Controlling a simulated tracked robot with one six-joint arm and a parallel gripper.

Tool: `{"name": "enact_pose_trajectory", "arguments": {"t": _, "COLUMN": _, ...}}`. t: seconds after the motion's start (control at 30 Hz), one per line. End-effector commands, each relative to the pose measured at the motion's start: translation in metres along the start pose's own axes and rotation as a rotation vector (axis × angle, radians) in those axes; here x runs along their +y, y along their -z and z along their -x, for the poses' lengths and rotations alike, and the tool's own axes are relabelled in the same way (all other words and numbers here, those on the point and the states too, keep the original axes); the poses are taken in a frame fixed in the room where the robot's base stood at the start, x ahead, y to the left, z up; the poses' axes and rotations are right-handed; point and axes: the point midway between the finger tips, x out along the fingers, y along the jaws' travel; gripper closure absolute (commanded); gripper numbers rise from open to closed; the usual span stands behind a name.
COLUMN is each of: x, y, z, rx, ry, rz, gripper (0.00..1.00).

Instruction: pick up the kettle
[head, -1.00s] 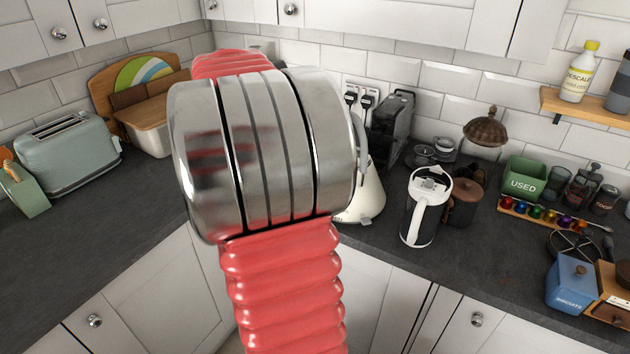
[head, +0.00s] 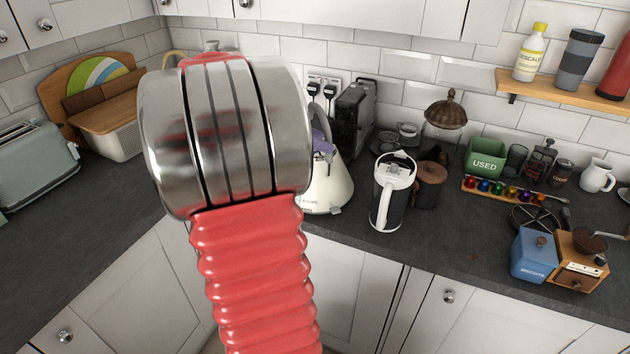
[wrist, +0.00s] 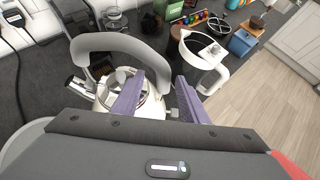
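The cream kettle (head: 326,192) stands on the worktop just right of my arm in the head view; my arm hides its left side. In the wrist view, its rounded body (wrist: 103,99), with a light grey arched handle (wrist: 108,42), lies below my gripper (wrist: 160,88). The two purple fingers are apart. The left finger is over the kettle's top, and the right finger is to the right of the handle. The handle's right end shows in the gap between them; I cannot tell whether either finger touches it. One purple finger shows above the kettle in the head view.
A black-and-white jug (head: 389,195) stands close to the right of the kettle, with a brown lidded pot (head: 430,182) beyond. A black machine (head: 354,115) and plugged sockets are behind. A blue biscuit tin (head: 534,256) is farther right. The worktop between jug and tin is clear.

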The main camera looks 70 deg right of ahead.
Motion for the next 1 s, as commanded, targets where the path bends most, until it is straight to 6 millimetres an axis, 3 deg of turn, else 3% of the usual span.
{"name": "enact_pose_trajectory", "arguments": {"t": 0.2, "x": 0.0, "y": 0.0, "z": -0.021, "rx": 0.0, "ry": 0.0, "rz": 0.0, "gripper": 0.6}}
{"name": "enact_pose_trajectory", "arguments": {"t": 0.63, "x": 0.0, "y": 0.0, "z": -0.027, "rx": 0.0, "ry": 0.001, "rz": 0.0, "gripper": 0.6}}
{"name": "enact_pose_trajectory", "arguments": {"t": 1.0, "x": -0.001, "y": 0.0, "z": -0.07, "rx": 0.0, "ry": 0.0, "rz": -0.001, "gripper": 0.6}}
